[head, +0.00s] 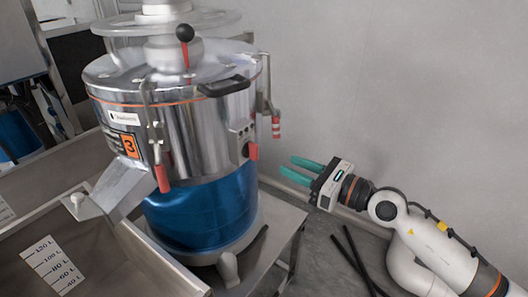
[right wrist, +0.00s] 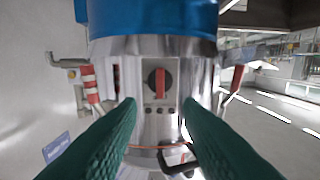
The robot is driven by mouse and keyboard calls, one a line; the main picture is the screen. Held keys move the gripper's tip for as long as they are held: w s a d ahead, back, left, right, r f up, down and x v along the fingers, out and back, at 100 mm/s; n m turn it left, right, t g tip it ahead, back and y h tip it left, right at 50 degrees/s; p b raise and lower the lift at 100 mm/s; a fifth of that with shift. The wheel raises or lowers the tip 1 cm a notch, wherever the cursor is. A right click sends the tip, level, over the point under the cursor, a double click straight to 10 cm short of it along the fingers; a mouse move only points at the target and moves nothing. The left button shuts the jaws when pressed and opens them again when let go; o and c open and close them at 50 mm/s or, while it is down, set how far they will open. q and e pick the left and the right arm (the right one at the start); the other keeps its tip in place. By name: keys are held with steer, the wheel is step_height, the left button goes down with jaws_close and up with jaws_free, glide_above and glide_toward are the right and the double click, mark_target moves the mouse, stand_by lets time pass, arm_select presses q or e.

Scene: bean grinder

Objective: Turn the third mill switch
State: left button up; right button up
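The third mill (head: 190,135) is a shiny metal drum with an orange "3" label and a blue lower part. Its switch (head: 252,151), a red bar on a dark round knob, is on the drum's right side. In the right wrist view the picture is upside down and the switch (right wrist: 160,84) faces the camera, its bar upright in the picture. My right gripper (head: 289,166) is open, its green fingers pointing at the switch from the right, with a gap between. In the wrist view the fingertips (right wrist: 160,103) spread either side of the knob. The left gripper is out of view.
Red-handled clamps (head: 162,178) (head: 276,127) hang on the drum on both sides of the switch. A metal trough (head: 150,262) with a litre scale is at front left. The grey wall (head: 400,80) is behind, and a grey counter (head: 325,235) lies under my right arm.

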mark_target(258, 152)
steer(key=p+x, duration=0.1)
steer(key=x, duration=0.8)
jaws_close()
